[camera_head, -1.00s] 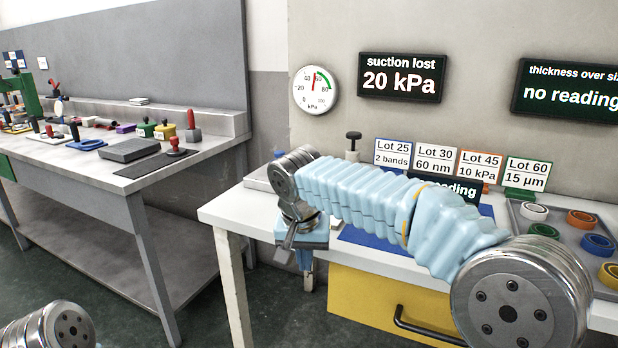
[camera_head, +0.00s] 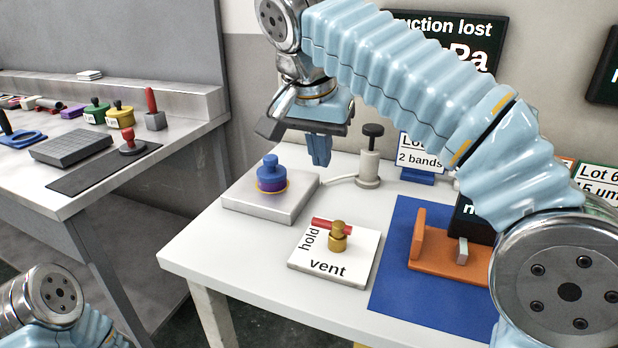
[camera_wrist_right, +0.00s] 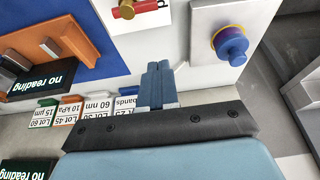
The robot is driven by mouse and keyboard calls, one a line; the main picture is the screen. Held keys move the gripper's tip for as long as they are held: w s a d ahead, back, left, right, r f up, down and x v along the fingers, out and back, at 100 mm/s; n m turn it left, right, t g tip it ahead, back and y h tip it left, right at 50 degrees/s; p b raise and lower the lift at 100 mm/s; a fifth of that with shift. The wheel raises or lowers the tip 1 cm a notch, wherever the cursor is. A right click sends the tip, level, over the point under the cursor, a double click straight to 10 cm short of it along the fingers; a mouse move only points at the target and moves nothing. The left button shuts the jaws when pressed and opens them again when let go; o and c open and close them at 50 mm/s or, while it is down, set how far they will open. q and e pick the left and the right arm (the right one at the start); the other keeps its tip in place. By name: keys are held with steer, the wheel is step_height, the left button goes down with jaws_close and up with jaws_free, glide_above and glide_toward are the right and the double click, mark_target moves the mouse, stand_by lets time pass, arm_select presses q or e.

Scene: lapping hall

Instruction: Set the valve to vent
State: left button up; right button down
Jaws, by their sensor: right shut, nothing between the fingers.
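The valve is a brass body (camera_head: 338,238) with a red handle (camera_head: 326,225), on a white plate (camera_head: 352,277) marked "hold" at the left and "vent" at the front. The red handle points left, its end by the word "hold". In the right wrist view the brass knob (camera_wrist_right: 127,9) and part of the red handle (camera_wrist_right: 158,4) show at the top edge. My right gripper (camera_head: 319,164) is shut and empty, above the table, behind the valve. Its blue fingers also show in the right wrist view (camera_wrist_right: 158,66). My left gripper is out of view; only part of that arm shows.
A grey block (camera_head: 237,205) with a blue-and-purple knob (camera_head: 271,175) stands left of the valve plate. A black-topped pump-like item (camera_head: 370,160) stands behind. A blue mat (camera_head: 388,290) with an orange fixture (camera_head: 437,258) lies right. The table front is clear.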

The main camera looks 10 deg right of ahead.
mark_target(332, 227)
steer(key=b+x, duration=0.2)
steer(key=x, duration=0.7)
steer(key=shift+w+d+f, duration=0.1)
steer(key=shift+w+d, duration=0.05)
steer(key=shift+w, duration=0.1)
steer(key=s+a, duration=0.1)
steer(key=s+a+f, duration=0.1)
steer(key=shift+s, duration=0.35)
steer(key=shift+s+a+f, duration=0.1)
steer(key=shift+s, duration=0.1)
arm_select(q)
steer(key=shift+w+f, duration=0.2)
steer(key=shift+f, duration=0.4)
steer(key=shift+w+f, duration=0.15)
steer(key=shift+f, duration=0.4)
